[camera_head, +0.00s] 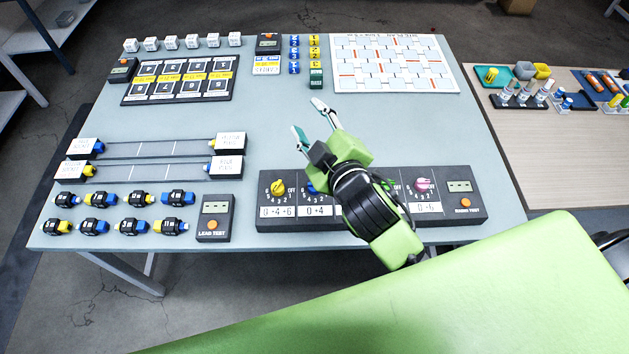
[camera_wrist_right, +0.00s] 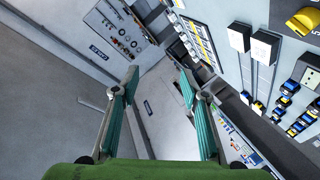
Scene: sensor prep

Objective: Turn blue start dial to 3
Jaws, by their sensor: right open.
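The dial panel (camera_head: 385,215) lies along the front edge of the table. My right gripper (camera_head: 308,118) is open and empty above the table, beyond the panel. It touches no dial. In the right wrist view its two fingers (camera_wrist_right: 159,82) are apart with nothing between them. My left gripper is in neither view.
A yellow dial (camera_head: 278,188) is left of the blue one, and a pink dial (camera_head: 424,185) is to the right. Left are a lead test box (camera_head: 215,218) and several connectors. The table's middle is clear.

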